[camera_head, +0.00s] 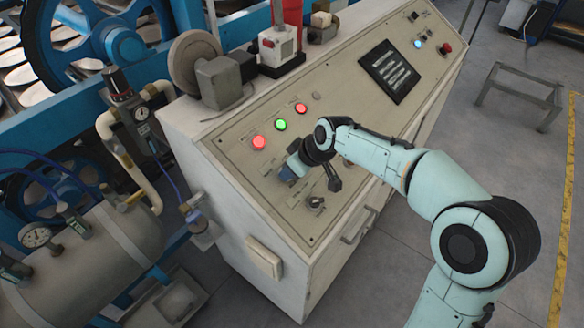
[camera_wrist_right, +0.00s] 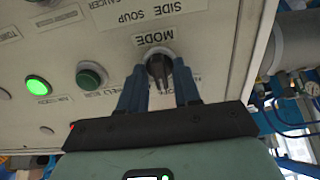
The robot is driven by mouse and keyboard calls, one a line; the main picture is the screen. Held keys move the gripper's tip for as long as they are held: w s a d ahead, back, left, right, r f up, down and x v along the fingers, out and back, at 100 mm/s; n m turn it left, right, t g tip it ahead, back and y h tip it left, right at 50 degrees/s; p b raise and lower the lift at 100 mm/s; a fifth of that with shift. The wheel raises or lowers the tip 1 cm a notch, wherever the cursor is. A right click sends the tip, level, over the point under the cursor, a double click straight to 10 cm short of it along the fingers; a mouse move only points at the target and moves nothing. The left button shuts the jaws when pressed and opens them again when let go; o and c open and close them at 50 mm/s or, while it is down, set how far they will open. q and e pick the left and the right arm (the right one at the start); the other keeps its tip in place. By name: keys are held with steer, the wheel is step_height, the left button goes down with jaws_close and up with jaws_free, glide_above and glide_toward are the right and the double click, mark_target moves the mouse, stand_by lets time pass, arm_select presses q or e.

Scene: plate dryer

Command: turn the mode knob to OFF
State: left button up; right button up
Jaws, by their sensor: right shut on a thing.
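The mode knob (camera_wrist_right: 157,64) is a dark round knob with a ridge, on the cream panel beside an upside-down MODE label (camera_wrist_right: 155,38) in the right wrist view. My right gripper (camera_wrist_right: 160,72) has its two blue fingers on either side of the knob, shut on it. In the head view, the right gripper (camera_head: 291,170) is at the sloped control panel, below the coloured lights, and it hides the knob. The OFF mark and the knob's exact setting cannot be read. My left gripper is not in view.
The panel (camera_head: 237,158) carries a red light (camera_head: 259,142), a green light (camera_head: 281,125) and a dark screen (camera_head: 389,71). Another dark knob (camera_head: 316,203) is near my right gripper. A green button (camera_wrist_right: 90,75) is beside the mode knob. A tank (camera_head: 90,255) stands left.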

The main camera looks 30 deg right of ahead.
steer(key=o, duration=0.7)
steer(key=v, duration=1.3)
steer(key=shift+s+r, duration=0.1)
steer(key=shift+r, duration=0.1)
